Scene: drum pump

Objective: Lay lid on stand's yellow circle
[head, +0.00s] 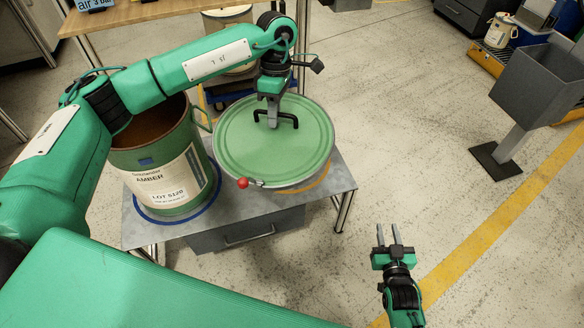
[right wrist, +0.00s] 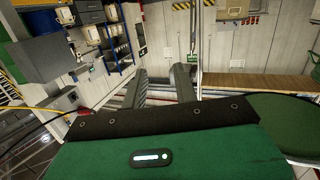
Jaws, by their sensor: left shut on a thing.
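The green round lid (head: 255,150) has a black handle (head: 276,119) and a clamp lever with a red knob (head: 243,183) at its front edge. My left gripper (head: 273,118) is shut on the lid's handle. The lid is over the right part of the grey stand (head: 345,181). Part of the yellow circle (head: 318,181) shows past the lid's right front edge; the rest is hidden under it. I cannot tell whether the lid touches the stand. My right gripper (head: 389,240) is open and empty, right of the stand; its fingers also show in the right wrist view (right wrist: 160,85).
An open green drum (head: 165,165) labelled AMBER stands in a blue circle on the stand's left, close beside the lid. A grey bin on a post (head: 535,85) stands at the right. A wooden bench (head: 150,12) is behind. The floor between stand and bin is clear.

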